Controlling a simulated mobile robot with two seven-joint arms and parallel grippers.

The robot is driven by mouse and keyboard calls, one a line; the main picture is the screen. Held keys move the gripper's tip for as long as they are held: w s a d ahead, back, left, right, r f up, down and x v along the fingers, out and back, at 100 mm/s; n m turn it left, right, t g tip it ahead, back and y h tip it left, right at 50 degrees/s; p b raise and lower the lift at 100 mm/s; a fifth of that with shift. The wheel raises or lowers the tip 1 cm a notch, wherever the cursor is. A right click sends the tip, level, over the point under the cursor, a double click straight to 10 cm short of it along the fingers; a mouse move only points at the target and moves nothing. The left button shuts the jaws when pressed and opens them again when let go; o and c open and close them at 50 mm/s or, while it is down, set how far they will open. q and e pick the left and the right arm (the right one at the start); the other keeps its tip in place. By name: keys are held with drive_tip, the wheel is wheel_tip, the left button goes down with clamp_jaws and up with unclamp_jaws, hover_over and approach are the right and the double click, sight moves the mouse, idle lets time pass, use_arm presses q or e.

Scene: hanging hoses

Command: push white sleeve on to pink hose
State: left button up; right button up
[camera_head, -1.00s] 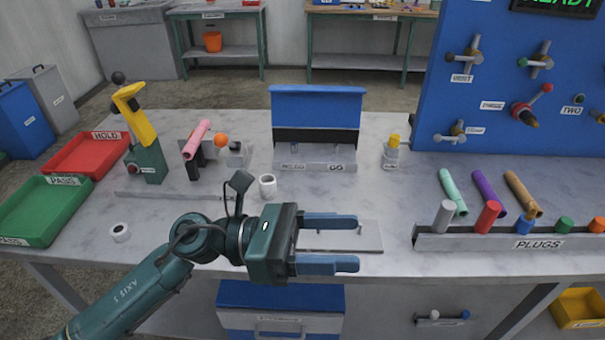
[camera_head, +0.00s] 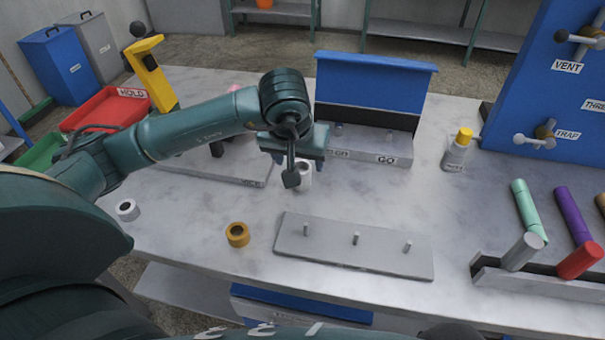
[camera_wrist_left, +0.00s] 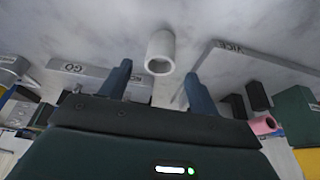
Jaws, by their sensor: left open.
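A white sleeve (camera_head: 307,177) stands on the table, partly hidden behind my left wrist in the head view. In the left wrist view the white sleeve (camera_wrist_left: 160,50) lies in line with the gap between the fingers, its round opening showing. My left gripper (camera_head: 297,160) is open above it and points down; the wrist view also shows the open left gripper (camera_wrist_left: 158,76), with neither finger touching the sleeve. The pink hose (camera_head: 234,89) is almost wholly hidden behind my left arm; its end (camera_wrist_left: 264,125) shows at the right in the wrist view. My right gripper is out of view.
A short white ring (camera_head: 127,210) and an orange ring (camera_head: 237,234) lie on the table. A grey plate with pegs (camera_head: 330,255) is in front. A blue-backed GO stand (camera_head: 374,90) is behind, a yellow-capped bottle (camera_head: 457,150) to its right. A plug rack (camera_head: 540,290) is at right.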

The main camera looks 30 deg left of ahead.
sight(302, 171)
use_arm(q)
drive_tip(key=x, duration=0.6)
drive_tip(key=shift+w+a+f, duration=0.1)
drive_tip(key=shift+w+f, duration=0.15)
drive_tip(key=shift+w, duration=0.05)
drive_tip(key=c, duration=1.1)
